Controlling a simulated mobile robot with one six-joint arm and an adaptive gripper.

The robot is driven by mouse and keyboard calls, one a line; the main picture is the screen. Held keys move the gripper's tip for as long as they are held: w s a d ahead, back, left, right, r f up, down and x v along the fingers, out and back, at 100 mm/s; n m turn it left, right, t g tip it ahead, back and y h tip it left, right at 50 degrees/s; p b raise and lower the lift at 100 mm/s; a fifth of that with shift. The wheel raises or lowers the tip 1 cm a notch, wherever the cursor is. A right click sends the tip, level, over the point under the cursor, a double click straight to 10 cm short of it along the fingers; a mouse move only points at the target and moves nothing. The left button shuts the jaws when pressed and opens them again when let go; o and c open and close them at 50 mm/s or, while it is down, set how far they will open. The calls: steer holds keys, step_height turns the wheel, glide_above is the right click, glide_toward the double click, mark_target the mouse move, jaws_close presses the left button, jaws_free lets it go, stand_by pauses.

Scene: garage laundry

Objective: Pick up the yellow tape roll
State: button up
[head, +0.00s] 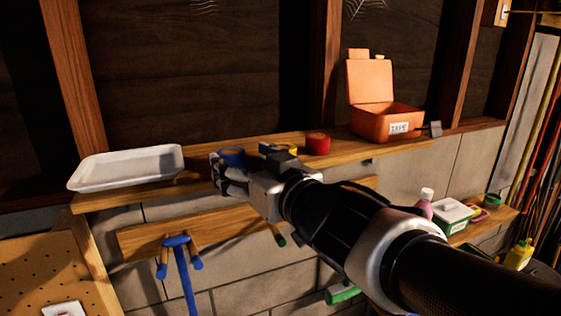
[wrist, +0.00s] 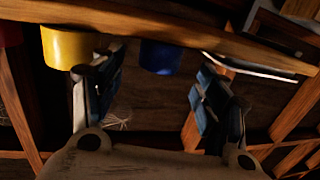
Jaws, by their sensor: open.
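The yellow tape roll (wrist: 68,47) is at the shelf in the wrist view, just left of my left-hand finger. In the head view only a small part of the yellow roll (head: 292,150) shows behind my gripper. My gripper (head: 241,161) is open and empty at the shelf's front edge. In the wrist view a blue tape roll (wrist: 160,57) appears between the open fingers, towards the shelf; whether they touch it is unclear. The blue roll also shows in the head view (head: 232,155). The yellow roll is outside the finger gap.
A red tape roll (head: 318,143) stands right of the yellow one on the wooden shelf (head: 345,145). An open orange box (head: 385,122) with a label is farther right. A white tray (head: 125,168) sits at the left end. A lower rail (head: 150,240) holds a blue-handled tool (head: 180,262).

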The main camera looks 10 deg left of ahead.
mark_target(237, 157)
steer(key=x, duration=0.6)
steer(key=shift+w+r, duration=0.1)
steer(key=shift+s+d, duration=0.15)
steer(key=shift+s, duration=0.05)
steer(key=shift+c, duration=0.3)
steer(key=shift+w, duration=0.1)
steer(key=c, duration=1.1)
